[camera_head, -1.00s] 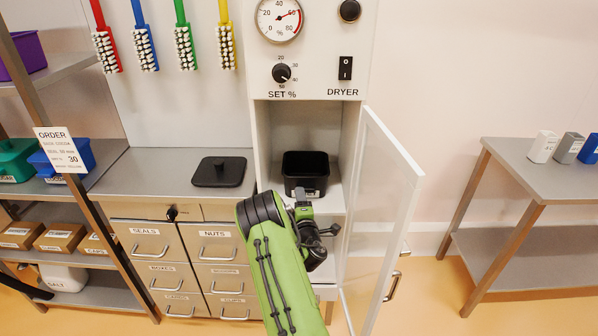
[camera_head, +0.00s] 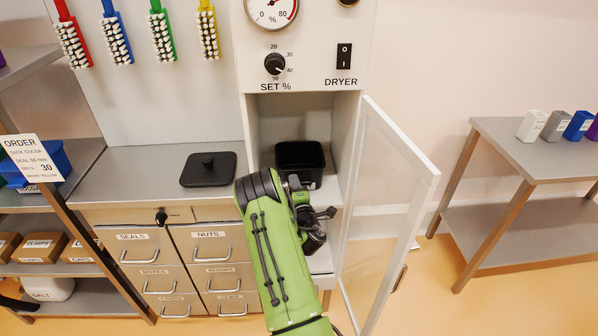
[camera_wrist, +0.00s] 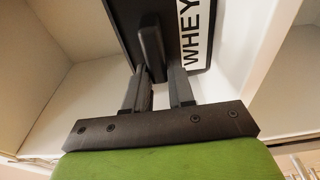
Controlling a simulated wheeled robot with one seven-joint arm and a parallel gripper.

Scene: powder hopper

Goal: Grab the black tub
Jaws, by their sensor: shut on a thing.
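The black tub (camera_head: 300,157) stands upright in the open dryer compartment, with its open top showing in the head view. In the wrist view the tub (camera_wrist: 128,22) fills the top of the picture, with a white WHEY label (camera_wrist: 197,30) on its wall and a dark upright grip (camera_wrist: 151,50) on its front. My gripper (camera_wrist: 158,77) is shut on this grip, one finger on each side. In the head view my green arm reaches to the tub's front and hides its lower part.
The dryer's clear door (camera_head: 390,190) stands open to the right of my arm. A black lid (camera_head: 208,169) lies on the counter (camera_head: 130,180) at left. The compartment walls are close on both sides. A steel table (camera_head: 545,160) with small containers stands at right.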

